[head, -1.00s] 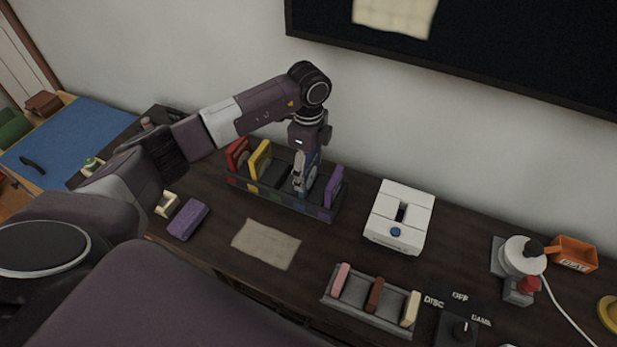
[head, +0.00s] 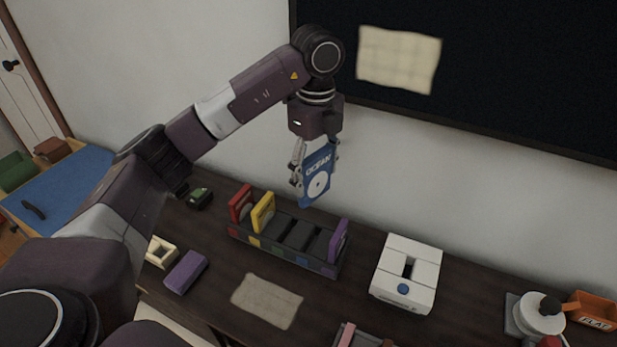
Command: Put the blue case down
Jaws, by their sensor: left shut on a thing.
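The blue case (head: 318,172), marked "OCEAN" with a white disc shape, hangs upright in my left gripper (head: 317,155). My left gripper is shut on it, and it is in the air above the dark rack (head: 290,248). The rack holds a red case (head: 240,204) and a yellow case (head: 262,213) at its left and a purple case (head: 339,240) at its right. The slots between the yellow and purple cases are empty. My right gripper is not in view.
A white console (head: 407,272) with a slot stands right of the rack. A beige cloth (head: 267,300) and a purple block (head: 185,271) lie in front. A dark screen (head: 490,70) hangs on the wall behind. A white round device (head: 540,313) stands at the right.

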